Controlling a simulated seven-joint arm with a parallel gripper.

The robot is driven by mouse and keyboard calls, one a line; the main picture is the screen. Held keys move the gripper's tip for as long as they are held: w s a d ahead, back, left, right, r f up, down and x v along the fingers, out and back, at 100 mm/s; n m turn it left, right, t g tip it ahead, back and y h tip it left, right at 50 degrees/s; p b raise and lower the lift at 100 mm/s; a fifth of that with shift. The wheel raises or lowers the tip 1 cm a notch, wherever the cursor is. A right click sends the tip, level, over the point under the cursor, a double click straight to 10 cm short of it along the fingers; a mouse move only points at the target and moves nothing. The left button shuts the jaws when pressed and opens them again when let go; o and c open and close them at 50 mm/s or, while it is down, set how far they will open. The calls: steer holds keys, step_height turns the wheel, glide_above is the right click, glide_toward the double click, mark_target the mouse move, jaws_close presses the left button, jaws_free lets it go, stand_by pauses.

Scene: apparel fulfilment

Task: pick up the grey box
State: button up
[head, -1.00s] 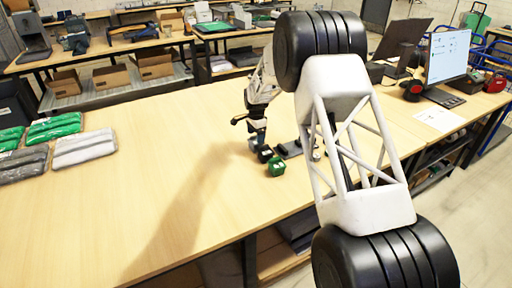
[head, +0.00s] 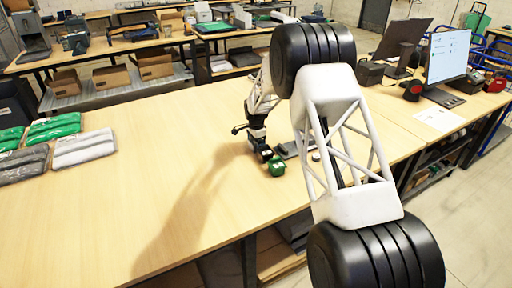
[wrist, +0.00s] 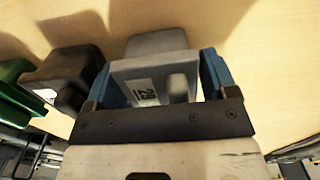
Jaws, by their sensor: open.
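The grey box (wrist: 158,68), with a white label reading 29, is in the middle of the wrist view. My gripper (wrist: 160,72) is open, with one blue finger on each side of the box. I cannot tell whether the fingers touch it. In the head view my gripper (head: 257,143) is low over the table, beside the small boxes, and the grey box is mostly hidden behind it. A black box (wrist: 68,70) stands just left of the grey one in the wrist view.
A green box (head: 276,166) is close by on the wooden table (head: 130,210), next to the black one. A flat dark grey item (head: 290,149) lies to the right. Green packages (head: 54,127) and grey packages (head: 84,149) lie at the left. The table's middle is clear.

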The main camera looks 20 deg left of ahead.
steer(key=c, duration=0.7)
steer(key=shift+r, duration=0.1)
steer(key=shift+r, duration=4.9)
steer(key=w+d+f, duration=0.1)
steer(key=w+d, duration=0.2)
steer(key=d, duration=1.2)
steer(key=shift+d, duration=0.3)
